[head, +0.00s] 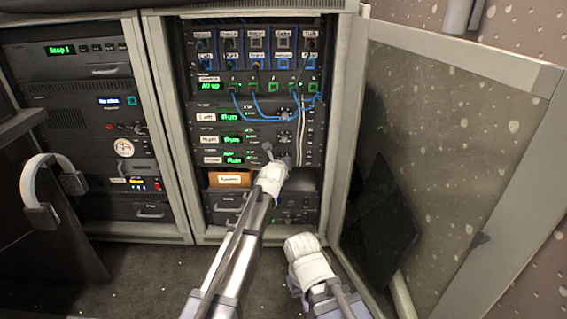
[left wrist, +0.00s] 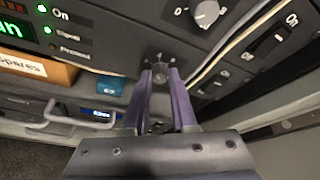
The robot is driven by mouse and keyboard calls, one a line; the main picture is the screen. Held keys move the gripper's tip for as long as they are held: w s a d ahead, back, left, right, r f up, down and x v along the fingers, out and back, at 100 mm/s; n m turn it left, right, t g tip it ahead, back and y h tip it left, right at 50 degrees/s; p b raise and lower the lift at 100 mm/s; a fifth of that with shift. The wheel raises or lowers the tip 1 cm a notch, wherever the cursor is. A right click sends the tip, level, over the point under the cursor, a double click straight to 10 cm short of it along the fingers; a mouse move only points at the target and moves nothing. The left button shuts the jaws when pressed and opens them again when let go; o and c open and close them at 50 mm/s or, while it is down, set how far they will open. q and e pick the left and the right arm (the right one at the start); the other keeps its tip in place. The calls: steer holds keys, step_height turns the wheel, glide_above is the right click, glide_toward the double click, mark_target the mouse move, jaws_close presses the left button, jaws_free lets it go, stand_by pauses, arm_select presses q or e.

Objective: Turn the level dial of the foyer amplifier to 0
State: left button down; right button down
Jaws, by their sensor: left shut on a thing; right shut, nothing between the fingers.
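The foyer amplifier (head: 207,160) is the lowest of three similar units in the open rack, its small label hard to read. Its green display reads what looks like "Run". The level dial (left wrist: 158,59) is a dark knob, partly covered by my fingers in the left wrist view. My left gripper (left wrist: 160,74) is shut on this dial, one purple finger on each side. In the head view my left gripper (head: 282,162) reaches the right part of that amplifier and hides the dial. My right gripper (head: 303,240) is shut and empty, low in front of the rack.
A brown spares box (head: 230,179) sits below the amplifier. Another amplifier's dial (left wrist: 205,12) is just above, with cables beside it. The open rack door (head: 455,150) stands at the right. Headphones (head: 42,215) hang at the left.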

arm_select(q)
steer(key=c, duration=0.7)
jaws_free()
steer(key=shift+s, duration=0.1)
steer(key=p+v, duration=0.3)
steer(key=v, duration=0.4)
steer(key=shift+s+a+r, duration=0.1)
steer(key=shift+s+r, duration=0.05)
steer(key=shift+s, duration=0.15)
